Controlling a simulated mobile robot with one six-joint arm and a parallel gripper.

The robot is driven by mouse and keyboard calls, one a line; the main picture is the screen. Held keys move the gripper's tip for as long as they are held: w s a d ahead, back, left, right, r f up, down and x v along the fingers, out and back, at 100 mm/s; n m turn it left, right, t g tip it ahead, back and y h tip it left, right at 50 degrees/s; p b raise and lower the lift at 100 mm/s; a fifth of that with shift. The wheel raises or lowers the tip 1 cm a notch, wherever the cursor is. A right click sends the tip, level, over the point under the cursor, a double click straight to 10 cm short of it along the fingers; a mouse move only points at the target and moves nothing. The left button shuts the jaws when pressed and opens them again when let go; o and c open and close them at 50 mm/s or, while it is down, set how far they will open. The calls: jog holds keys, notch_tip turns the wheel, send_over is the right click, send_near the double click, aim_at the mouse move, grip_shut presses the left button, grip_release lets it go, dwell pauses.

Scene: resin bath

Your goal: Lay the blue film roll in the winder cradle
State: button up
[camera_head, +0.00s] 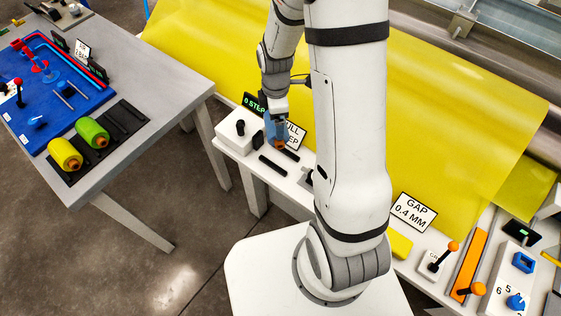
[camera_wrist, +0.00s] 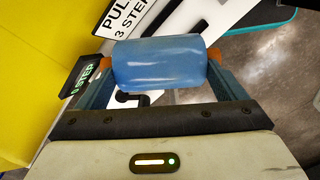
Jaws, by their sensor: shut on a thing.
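The blue film roll (camera_wrist: 160,63) with orange core ends lies crosswise between the two fingers of my gripper (camera_wrist: 160,66) in the wrist view. The fingers are shut on its ends. In the head view my gripper (camera_head: 277,122) and the blue roll (camera_head: 270,128) are over the white bench, in front of the PULL STEP sign (camera_head: 295,134). Dark bars (camera_head: 272,165) on the bench just below the roll look like the winder cradle, partly hidden by my gripper and the roll. Whether the roll touches them cannot be told.
A white box with a black knob (camera_head: 240,128) and a 0 STEP display (camera_head: 254,105) stand left of the roll. Yellow film (camera_head: 440,120) hangs behind. Yellow (camera_head: 65,153) and green (camera_head: 92,132) rolls lie on a black rack on the left table. Floor lies between the tables.

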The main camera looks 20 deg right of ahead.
jog(key=n, duration=0.2)
jog(key=s+n+b, duration=0.1)
jog(key=n, duration=0.1)
jog(key=s+n, duration=0.1)
jog(key=n, duration=0.1)
jog(key=shift+s+n+b, duration=0.25)
jog(key=shift+n+b, duration=0.1)
jog(key=shift+n, duration=0.65)
jog(key=shift+s+f, duration=0.1)
jog(key=shift+n, duration=0.3)
notch_tip(320, 180, down, 10)
jog(key=shift+r, duration=0.15)
jog(key=shift+f, duration=0.4)
jog(key=o, duration=0.9)
jog(key=shift+r, duration=0.1)
